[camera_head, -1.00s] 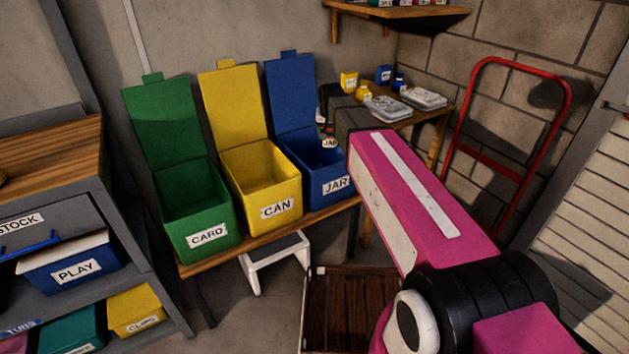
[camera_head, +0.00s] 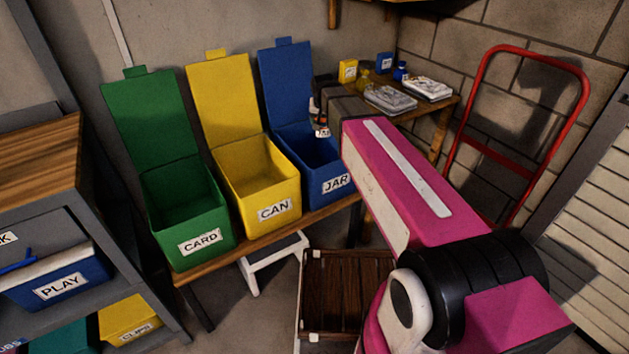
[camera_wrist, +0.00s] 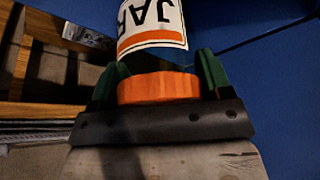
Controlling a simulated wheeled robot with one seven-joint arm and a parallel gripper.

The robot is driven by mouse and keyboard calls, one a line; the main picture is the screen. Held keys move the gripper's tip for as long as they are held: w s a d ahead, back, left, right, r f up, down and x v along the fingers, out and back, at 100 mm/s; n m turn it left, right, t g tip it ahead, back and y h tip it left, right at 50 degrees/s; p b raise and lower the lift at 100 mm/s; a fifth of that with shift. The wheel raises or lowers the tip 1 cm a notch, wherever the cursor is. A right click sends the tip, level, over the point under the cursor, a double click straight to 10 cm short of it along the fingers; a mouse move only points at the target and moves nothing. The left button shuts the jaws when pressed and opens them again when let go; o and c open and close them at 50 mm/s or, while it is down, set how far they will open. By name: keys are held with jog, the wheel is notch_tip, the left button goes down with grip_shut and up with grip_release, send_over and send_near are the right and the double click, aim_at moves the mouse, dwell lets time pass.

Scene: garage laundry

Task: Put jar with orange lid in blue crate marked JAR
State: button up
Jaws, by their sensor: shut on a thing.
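The jar with the orange lid (camera_wrist: 158,88) is held between the green-padded fingers of my gripper (camera_wrist: 163,66) in the wrist view. Its white JAR label appears upside down there. In the head view the jar (camera_head: 322,132) shows small above the opening of the blue crate marked JAR (camera_head: 318,184), partly hidden by my arm. The crate's blue lid stands open behind it. In the wrist view a broad blue surface (camera_wrist: 270,80) fills the right side, beside the jar. The jar's far end is out of frame.
The yellow CAN crate (camera_head: 272,210) and green CARD crate (camera_head: 200,243) stand open to the left on the same bench. A corner table (camera_head: 440,112) with tins and small containers is behind my arm. A red hand truck (camera_head: 515,140) leans at the right.

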notch_tip(320, 180, down, 21)
dwell(0.9)
jog(key=shift+f, duration=0.25)
jog(key=o, duration=1.1)
jog(key=shift+c, duration=0.2)
jog(key=v, duration=1.2)
jog(key=shift+r, duration=0.35)
